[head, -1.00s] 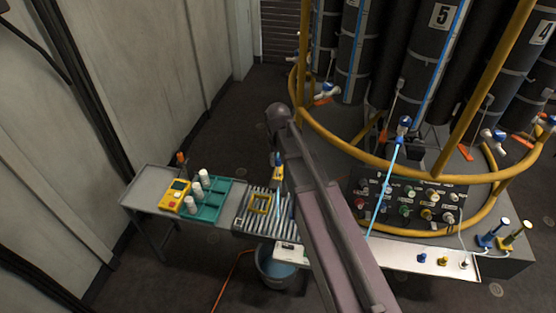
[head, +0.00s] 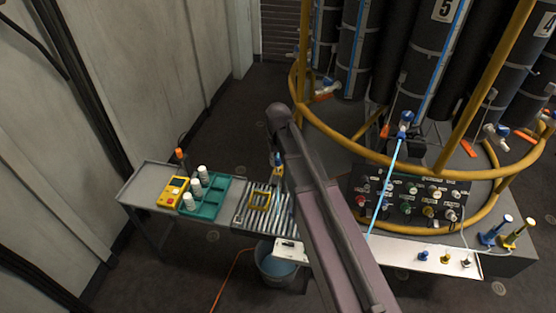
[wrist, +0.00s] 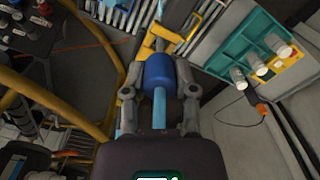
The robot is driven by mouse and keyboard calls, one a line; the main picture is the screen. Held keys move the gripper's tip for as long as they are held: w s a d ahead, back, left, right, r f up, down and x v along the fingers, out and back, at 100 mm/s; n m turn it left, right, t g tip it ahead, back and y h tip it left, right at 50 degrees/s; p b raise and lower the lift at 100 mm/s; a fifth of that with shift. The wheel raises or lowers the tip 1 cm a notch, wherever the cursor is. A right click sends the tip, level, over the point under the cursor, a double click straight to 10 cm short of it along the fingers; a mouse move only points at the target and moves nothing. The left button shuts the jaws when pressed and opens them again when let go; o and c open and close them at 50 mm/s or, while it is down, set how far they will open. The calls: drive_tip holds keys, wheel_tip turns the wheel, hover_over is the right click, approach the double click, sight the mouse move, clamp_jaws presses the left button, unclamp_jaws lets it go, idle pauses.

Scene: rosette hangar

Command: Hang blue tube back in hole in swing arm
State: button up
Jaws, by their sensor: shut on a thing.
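In the wrist view, my gripper (wrist: 159,78) is shut on the dark blue end of the blue tube (wrist: 159,110), one finger on each side. The light blue length runs back from it towards the wrist. The yellow swing arm (wrist: 157,36) shows just beyond the blue end. I cannot tell whether they touch, and its hole is not clearly visible. In the head view, a small blue and yellow shape (head: 277,168) shows beside my arm above the roller table. My arm covers much of this area and I cannot make out the gripper there.
The roller table (head: 284,208) carries a yellow frame (head: 259,200). To its left are a teal tray (head: 206,197) with white bottles and a yellow meter (head: 173,191). A bucket (head: 276,268) stands below. A yellow rail (head: 350,144) rings the dark cylinders on the right.

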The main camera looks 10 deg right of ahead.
drive_tip(key=shift+f+b, duration=0.9)
drive_tip(key=shift+f, duration=0.1)
drive_tip(key=shift+f+b, duration=0.45)
drive_tip(key=shift+f, duration=0.05)
idle(0.3)
drive_tip(key=o, duration=1.1)
drive_tip(key=shift+c, duration=0.2)
drive_tip(key=o, duration=0.3)
drive_tip(key=shift+r, duration=0.1)
drive_tip(key=shift+r+p, duration=2.95)
drive_tip(key=shift+p, duration=0.05)
